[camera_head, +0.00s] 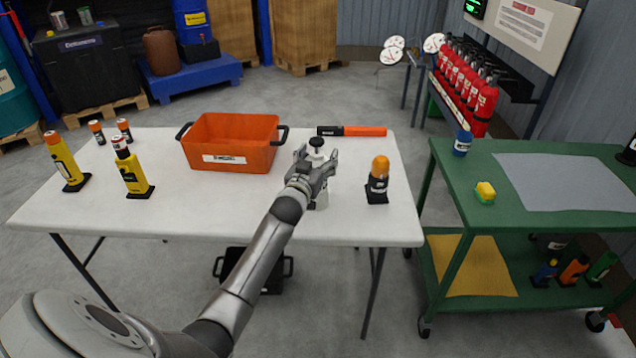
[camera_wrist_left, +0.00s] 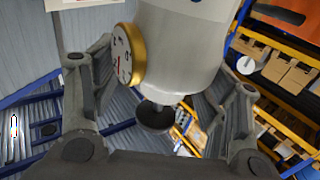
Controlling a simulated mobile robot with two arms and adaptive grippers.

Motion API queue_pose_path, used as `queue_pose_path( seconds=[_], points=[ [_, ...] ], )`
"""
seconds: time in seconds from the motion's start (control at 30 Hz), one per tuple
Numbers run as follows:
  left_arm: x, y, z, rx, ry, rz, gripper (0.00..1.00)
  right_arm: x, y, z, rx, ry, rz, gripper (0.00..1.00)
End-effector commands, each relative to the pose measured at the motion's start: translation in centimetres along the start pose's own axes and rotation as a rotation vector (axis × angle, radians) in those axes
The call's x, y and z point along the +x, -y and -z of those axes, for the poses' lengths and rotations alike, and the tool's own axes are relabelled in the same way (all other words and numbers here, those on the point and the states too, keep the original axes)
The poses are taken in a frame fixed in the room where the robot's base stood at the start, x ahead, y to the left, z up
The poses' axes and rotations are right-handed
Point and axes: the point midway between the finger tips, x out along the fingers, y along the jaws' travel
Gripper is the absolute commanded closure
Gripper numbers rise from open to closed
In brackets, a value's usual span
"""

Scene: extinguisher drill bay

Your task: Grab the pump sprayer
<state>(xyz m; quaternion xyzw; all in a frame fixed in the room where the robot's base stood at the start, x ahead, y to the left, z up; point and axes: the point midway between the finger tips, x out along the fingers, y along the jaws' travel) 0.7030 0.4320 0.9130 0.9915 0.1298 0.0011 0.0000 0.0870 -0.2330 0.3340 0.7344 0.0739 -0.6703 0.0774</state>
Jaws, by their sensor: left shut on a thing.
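The pump sprayer (camera_head: 321,196) has a white body and a black pump knob on top, and stands upright at the right part of the white table. My left gripper (camera_head: 317,168) reaches it from the near side and is shut on it, hiding much of the body. In the left wrist view the pale sprayer body (camera_wrist_left: 182,55) with a gold-rimmed gauge and black knob shows between the fingers of my left gripper (camera_wrist_left: 165,85). I cannot tell whether its base touches the table. My right gripper is not in view.
On the white table (camera_head: 230,205), an orange bin (camera_head: 232,144) stands left of the sprayer, an orange-capped lamp (camera_head: 378,180) close to its right, and an orange-black baton (camera_head: 352,131) behind. Yellow bottles (camera_head: 131,172) stand far left. A green cart (camera_head: 480,221) is at right.

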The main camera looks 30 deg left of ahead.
Motion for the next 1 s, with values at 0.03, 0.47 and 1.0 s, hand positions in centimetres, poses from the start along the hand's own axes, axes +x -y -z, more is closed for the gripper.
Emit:
queue_pose_path(
  seconds=[0.03, 0.47, 1.0],
  points=[
    [0.1, 0.0, 0.3, 0.000, -0.006, 0.000, 1.00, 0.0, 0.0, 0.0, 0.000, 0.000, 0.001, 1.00],
    [0.1, 0.1, 3.2, 0.002, -0.011, 0.000, 1.00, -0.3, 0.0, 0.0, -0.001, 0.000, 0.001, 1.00],
    [-5.8, 2.3, 9.8, 0.003, -0.008, -0.001, 1.00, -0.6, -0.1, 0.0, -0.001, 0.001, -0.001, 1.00]
  ],
)
